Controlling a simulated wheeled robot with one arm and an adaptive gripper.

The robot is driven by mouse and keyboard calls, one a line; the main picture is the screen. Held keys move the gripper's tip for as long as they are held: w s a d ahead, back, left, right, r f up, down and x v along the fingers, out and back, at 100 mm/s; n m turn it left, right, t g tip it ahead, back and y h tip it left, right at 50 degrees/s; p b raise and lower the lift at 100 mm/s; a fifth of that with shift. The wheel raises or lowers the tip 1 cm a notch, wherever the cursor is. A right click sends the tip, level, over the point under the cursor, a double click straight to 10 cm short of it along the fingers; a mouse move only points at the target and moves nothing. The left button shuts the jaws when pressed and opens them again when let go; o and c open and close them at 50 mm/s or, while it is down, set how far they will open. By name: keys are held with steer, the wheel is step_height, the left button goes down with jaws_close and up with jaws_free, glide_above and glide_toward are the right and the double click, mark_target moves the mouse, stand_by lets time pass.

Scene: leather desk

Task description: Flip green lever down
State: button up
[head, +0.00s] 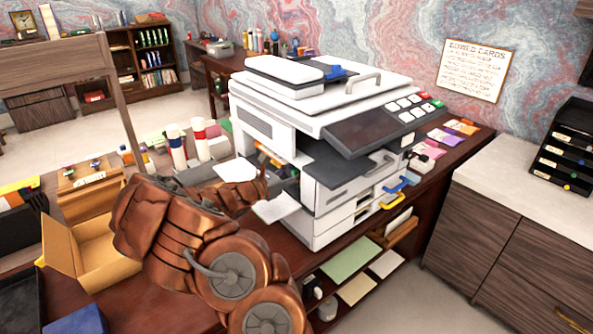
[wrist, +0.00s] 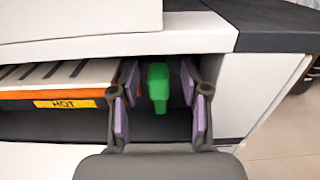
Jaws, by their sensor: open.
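The green lever (wrist: 158,84) shows in the wrist view, inside a dark opening in the side of the white printer (head: 300,110). My gripper (wrist: 160,108) is open, with one purple-padded finger on each side of the lever. The lever stands between the fingers, and I see a gap on both sides of it. In the head view, my copper arm reaches to the printer's left side, and the lever is hidden there.
An orange-edged part with a yellow "HOT" label (wrist: 66,104) lies left of my fingers inside the opening. White printer panels frame the opening above and to the right. A cardboard box (head: 90,250) and white-and-red and blue rolls (head: 200,135) stand near my arm on the desk.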

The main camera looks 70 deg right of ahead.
stand_by(0.3)
jaws_close()
stand_by(0.6)
